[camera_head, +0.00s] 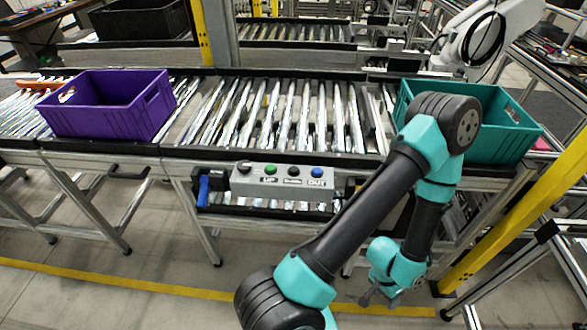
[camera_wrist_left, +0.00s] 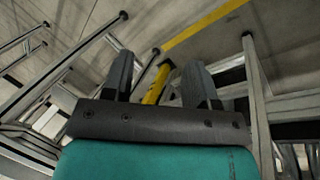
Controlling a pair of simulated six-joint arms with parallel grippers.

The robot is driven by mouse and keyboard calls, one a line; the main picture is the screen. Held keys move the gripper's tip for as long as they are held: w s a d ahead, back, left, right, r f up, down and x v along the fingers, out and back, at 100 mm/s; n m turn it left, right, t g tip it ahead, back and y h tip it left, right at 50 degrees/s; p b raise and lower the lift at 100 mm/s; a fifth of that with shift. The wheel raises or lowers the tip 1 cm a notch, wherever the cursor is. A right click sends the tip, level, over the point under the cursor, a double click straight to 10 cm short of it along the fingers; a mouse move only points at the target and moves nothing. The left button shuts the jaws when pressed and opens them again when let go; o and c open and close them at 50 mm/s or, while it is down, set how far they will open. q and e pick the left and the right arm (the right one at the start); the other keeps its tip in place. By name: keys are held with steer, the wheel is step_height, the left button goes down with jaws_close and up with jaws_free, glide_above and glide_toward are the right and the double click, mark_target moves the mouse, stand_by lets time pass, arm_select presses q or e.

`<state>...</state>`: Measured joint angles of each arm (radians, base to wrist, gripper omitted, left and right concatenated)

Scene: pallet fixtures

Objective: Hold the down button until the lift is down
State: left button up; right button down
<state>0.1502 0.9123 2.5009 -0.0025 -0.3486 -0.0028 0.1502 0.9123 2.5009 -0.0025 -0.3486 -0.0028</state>
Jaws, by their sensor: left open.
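A grey control box (camera_head: 282,181) is on the front of the conveyor in the head view. It carries a black knob (camera_head: 244,167), a green button (camera_head: 271,170) labelled UP, a black button (camera_head: 293,171) with a blurred label, and a blue button (camera_head: 317,172) labelled OUT. My left gripper (camera_head: 381,297) is low, to the right of and below the box, well apart from it. In the left wrist view the two fingers of my left gripper (camera_wrist_left: 157,75) are apart with nothing between them. I cannot tell which part is the lift. My right gripper is not in view.
A purple crate (camera_head: 112,112) stands at the left of the roller conveyor (camera_head: 275,110), a teal crate (camera_head: 500,135) at the right. A blue handle (camera_head: 203,190) hangs left of the box. A yellow post (camera_head: 515,210) stands at the right. Floor in front is free.

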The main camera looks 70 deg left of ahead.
arm_select(q)
jaws_close()
stand_by(1.4)
